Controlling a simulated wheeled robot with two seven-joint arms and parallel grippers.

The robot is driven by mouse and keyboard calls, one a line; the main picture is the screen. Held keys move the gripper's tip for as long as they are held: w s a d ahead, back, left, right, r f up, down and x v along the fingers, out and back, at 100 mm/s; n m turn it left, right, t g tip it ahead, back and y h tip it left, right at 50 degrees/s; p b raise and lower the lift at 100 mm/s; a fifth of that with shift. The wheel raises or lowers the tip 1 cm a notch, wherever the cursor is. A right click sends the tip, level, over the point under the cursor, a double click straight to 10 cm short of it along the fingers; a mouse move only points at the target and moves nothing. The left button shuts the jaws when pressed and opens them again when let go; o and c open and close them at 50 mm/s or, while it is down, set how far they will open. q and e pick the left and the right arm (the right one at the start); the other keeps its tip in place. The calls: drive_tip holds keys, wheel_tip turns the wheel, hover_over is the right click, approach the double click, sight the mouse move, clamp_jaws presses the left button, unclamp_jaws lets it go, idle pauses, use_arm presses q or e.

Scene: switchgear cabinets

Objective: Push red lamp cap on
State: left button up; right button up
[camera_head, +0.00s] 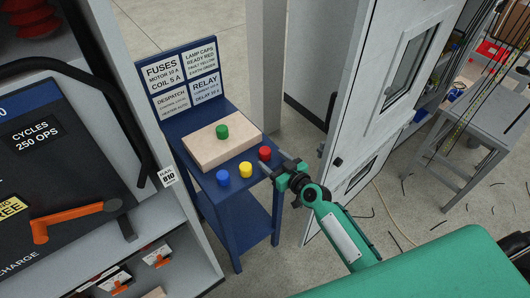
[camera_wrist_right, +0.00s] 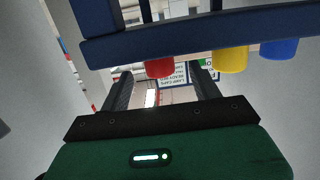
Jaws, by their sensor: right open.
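The red lamp cap (camera_head: 264,153) stands at the right front of a small blue stand, at the right end of a row with a yellow cap (camera_head: 245,169) and a blue cap (camera_head: 223,177). A green cap (camera_head: 222,131) sits on top of a pale wooden block (camera_head: 205,150) behind them. My right gripper (camera_head: 277,170) is open beside the red cap, at the stand's right front edge. In the right wrist view, which looks upside down, the red cap (camera_wrist_right: 159,67) shows between the spread fingers (camera_wrist_right: 163,83); I cannot tell contact. My left gripper is out of view.
The blue stand (camera_head: 231,212) has a back panel with labels (camera_head: 184,78). A dark switchgear panel with an orange handle (camera_head: 75,220) is close on the left. A grey cabinet door (camera_head: 385,90) stands right of the stand. A grey table (camera_head: 468,130) is farther right.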

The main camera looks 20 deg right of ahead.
sight(268, 155)
drive_tip(key=x, duration=0.5)
drive_tip(key=shift+w+p, duration=0.15)
drive_tip(key=shift+p, duration=0.25)
drive_tip(key=c, duration=1)
drive_tip(key=shift+r, duration=0.15)
drive_tip(key=shift+c, duration=0.2)
